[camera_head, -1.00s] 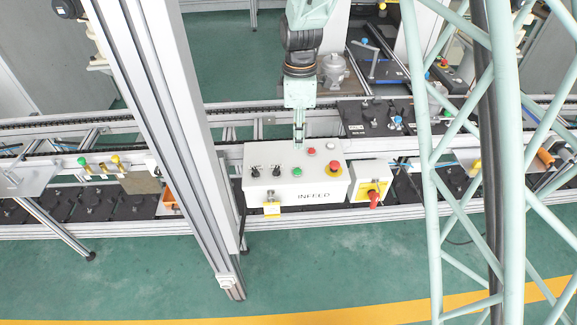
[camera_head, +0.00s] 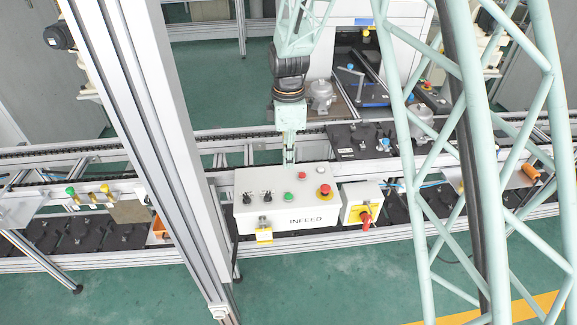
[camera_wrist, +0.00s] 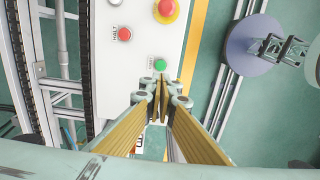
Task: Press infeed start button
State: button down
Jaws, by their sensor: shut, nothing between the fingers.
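A light grey control box marked INFEED (camera_head: 300,213) stands at the conveyor's near side in the head view. Its green button (camera_head: 288,196) is on the sloped top, and also shows in the wrist view (camera_wrist: 159,65). My gripper (camera_head: 288,158) is over the box's back edge, above and behind the green button in the picture. In the wrist view the fingertips (camera_wrist: 161,82) are together, empty, just below the green button in the picture. No contact with the button is visible; the exact gap is unclear.
Beside the green button are a red button (camera_head: 302,175), a red emergency stop on yellow (camera_head: 324,190) and two black switches (camera_head: 257,198). A metal post (camera_head: 165,130) rises at left.

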aim_at(289, 196)
jog(key=shift+f+p, duration=0.8)
jog(key=shift+f, duration=5.75)
jog(key=shift+f, duration=0.2)
jog(key=shift+f+b, duration=0.6)
jog(key=shift+b, duration=0.2)
jog(key=shift+s+f, duration=0.15)
jog(key=shift+f, duration=0.05)
jog(key=shift+s+d+f, duration=0.1)
jog(key=shift+s+f, duration=0.05)
jog(key=shift+f, duration=0.05)
jog(key=shift+r, duration=0.15)
notch_tip(289, 196, up, 15)
jog(key=shift+w, duration=0.25)
